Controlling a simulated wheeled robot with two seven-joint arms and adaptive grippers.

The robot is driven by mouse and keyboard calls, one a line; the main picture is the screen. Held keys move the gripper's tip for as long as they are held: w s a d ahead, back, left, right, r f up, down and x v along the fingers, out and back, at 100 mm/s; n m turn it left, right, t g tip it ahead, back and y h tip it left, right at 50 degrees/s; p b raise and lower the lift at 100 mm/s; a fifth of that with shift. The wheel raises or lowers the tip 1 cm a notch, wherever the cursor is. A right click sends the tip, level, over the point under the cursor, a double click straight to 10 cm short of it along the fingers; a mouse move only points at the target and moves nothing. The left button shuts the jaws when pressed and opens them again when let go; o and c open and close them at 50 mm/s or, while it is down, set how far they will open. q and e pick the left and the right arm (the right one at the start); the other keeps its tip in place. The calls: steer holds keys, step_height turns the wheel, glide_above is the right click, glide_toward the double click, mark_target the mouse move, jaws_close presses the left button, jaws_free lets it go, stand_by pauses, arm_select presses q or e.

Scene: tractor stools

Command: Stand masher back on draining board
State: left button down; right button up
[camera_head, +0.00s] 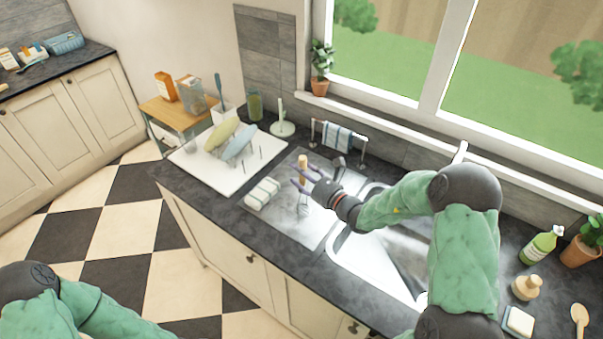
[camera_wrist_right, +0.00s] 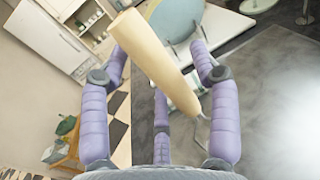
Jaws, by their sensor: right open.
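The masher (camera_head: 303,167) has a pale wooden handle and a wire head. In the head view it appears upright on the steel draining board (camera_head: 285,226), handle up. My right gripper (camera_head: 306,176) is open beside the handle, its purple fingers spread at handle height. In the right wrist view the masher (camera_wrist_right: 155,52) runs slantwise between the open fingers of the right gripper (camera_wrist_right: 165,90). Its wire head is partly hidden behind the handle and a finger. I cannot tell whether any finger touches it. My left arm shows at the lower left, its gripper out of frame.
A striped folded cloth (camera_head: 262,194) lies left of the masher. A white tray (camera_head: 205,178) holds plates in a rack at the left. A small rail with a blue towel (camera_head: 338,137) stands behind. The sink basin (camera_head: 375,262) is to the right, partly under my right arm.

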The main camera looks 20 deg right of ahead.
steer(key=v, duration=1.2)
steer(key=shift+p, duration=0.45)
steer(key=shift+r, duration=0.1)
